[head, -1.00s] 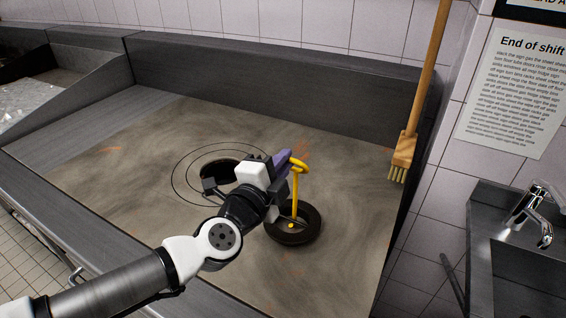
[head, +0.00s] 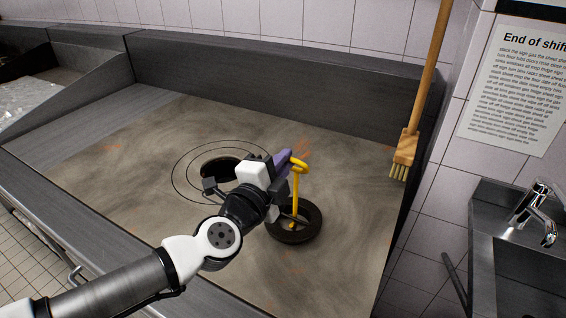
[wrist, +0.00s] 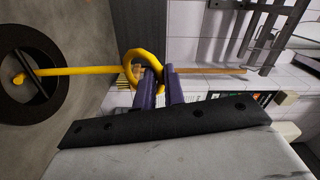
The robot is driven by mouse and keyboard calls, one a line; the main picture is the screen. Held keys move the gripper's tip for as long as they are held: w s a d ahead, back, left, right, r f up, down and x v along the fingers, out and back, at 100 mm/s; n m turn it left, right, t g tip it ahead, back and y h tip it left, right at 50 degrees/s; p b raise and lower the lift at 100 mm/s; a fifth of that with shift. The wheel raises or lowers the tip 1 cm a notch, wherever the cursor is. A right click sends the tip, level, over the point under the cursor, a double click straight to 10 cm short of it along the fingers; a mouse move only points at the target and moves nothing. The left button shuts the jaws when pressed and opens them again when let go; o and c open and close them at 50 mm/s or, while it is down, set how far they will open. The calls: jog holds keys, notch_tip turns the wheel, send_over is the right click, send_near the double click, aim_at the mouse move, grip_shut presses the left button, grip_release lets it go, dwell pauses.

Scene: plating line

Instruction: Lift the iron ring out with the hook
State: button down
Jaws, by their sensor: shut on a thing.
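The dark iron ring (head: 314,232) is at the front right of the grey hob plate, right of a round opening (head: 217,163). I cannot tell whether it rests on the plate or hangs just above it. My gripper (head: 291,163) is shut on the yellow hook (head: 296,187) by its loop handle. The hook hangs nearly upright, its lower end inside the ring's opening by a thin crossbar. Whether it bears on the bar is unclear. In the wrist view the purple fingers (wrist: 159,85) grip the loop, and the ring (wrist: 53,50) is at the left.
Concentric grooves surround the opening in the plate. A tall dark wall (head: 270,85) closes the back. A wooden brush (head: 407,146) stands at the right edge, with a sink and tap (head: 537,208) beyond. The plate's back left is clear.

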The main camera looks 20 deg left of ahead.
jog(key=shift+w, duration=0.1)
jog(key=shift+w+d+f, duration=0.1)
jog(key=shift+w+d, duration=0.05)
jog(key=shift+w, duration=0.85)
dwell(0.5)
jog(key=shift+r+p, duration=2.3)
jog(key=shift+r, duration=1.1)
jog(key=shift+r+p, duration=0.4)
jog(key=shift+r, duration=0.7)
jog(key=shift+d, duration=0.1)
